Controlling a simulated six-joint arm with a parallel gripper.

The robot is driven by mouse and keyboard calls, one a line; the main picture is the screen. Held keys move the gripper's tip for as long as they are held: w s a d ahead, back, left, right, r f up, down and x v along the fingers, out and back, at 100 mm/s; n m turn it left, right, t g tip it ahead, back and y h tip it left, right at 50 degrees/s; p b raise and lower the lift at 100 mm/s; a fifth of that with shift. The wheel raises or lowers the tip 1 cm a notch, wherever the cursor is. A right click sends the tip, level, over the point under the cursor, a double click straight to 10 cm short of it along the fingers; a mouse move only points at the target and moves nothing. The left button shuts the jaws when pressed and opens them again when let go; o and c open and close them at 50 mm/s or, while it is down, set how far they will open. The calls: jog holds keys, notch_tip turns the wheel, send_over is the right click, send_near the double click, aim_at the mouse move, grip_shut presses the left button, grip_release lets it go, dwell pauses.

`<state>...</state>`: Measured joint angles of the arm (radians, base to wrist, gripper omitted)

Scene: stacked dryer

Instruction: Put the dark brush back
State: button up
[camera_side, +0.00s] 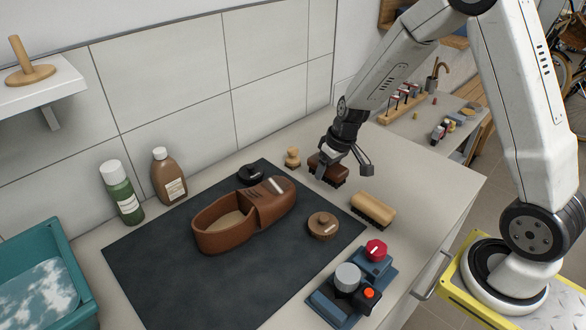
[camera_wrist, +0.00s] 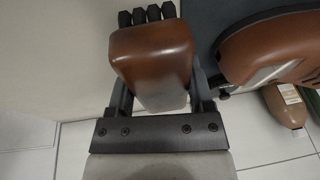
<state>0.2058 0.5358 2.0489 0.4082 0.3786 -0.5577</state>
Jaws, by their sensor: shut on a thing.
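The dark brush (camera_side: 328,170) has a reddish-brown wooden back and dark bristles underneath. My gripper (camera_side: 340,160) is shut on it, at the counter to the right of the dark mat. In the side view I cannot tell whether the bristles touch the counter. In the wrist view the brush's brown back (camera_wrist: 152,60) fills the space between the fingers of my gripper (camera_wrist: 155,90), with dark bristle tufts past its far end. A light-wood brush (camera_side: 373,209) lies on the counter nearer the camera, apart from the dark one.
A brown shoe (camera_side: 225,235) stands on the dark mat (camera_side: 160,290), with a round brown tin (camera_side: 323,225) and a black tin (camera_side: 250,174). A small wooden dauber (camera_side: 292,157) stands left of my gripper. A blue device (camera_side: 350,290) is at the front. Bottles stand by the wall.

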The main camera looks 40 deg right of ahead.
aim_at(325, 177)
jog(key=shift+w+f, duration=0.3)
jog(key=shift+f, duration=1.5)
jog(key=shift+f, duration=0.15)
jog(key=o, duration=1.2)
jog(key=shift+v, duration=6.15)
